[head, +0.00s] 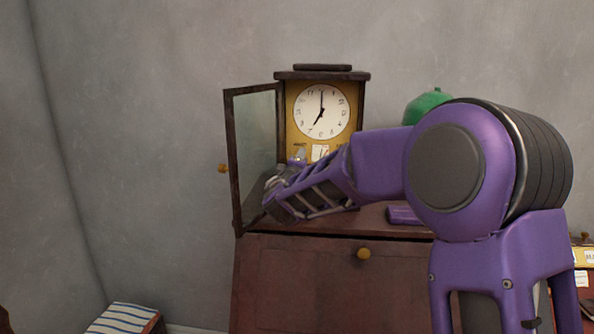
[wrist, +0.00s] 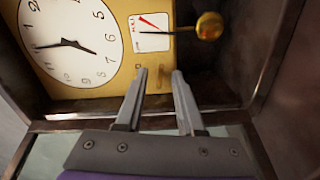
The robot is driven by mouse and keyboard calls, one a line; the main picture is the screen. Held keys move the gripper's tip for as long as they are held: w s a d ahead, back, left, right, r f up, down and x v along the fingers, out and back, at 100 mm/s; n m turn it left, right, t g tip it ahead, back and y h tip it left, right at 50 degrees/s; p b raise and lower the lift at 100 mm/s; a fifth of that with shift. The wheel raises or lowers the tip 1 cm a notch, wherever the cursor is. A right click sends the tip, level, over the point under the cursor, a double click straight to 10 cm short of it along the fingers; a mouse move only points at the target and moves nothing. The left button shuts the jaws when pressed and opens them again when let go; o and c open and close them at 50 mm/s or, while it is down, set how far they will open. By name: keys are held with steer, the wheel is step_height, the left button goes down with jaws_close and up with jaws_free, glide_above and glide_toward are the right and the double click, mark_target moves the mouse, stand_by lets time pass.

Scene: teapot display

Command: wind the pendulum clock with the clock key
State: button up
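The pendulum clock (head: 276,77) stands on a reddish-brown cabinet against the wall. Its glass door (head: 232,165) hangs open to the left. Its white dial (head: 337,110) reads about seven o'clock. In the wrist view the dial (wrist: 70,55) lies at upper left and the gold pendulum bob (wrist: 209,26) at upper right, beside a white card with a red mark (wrist: 150,32). My gripper (wrist: 158,74) points at the lower case front, its fingers apart with nothing visible between them. In the head view my gripper (head: 276,192) is between the open door and the clock. I see no clock key.
The cabinet (head: 300,270) has a gold knob (head: 363,254). A green rounded object (head: 427,103) is partly hidden behind my arm. A flat purple object (head: 402,214) lies on the cabinet top. A striped stool (head: 125,318) stands at lower left.

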steer(key=s, duration=1.7)
steer(key=shift+a, duration=0.3)
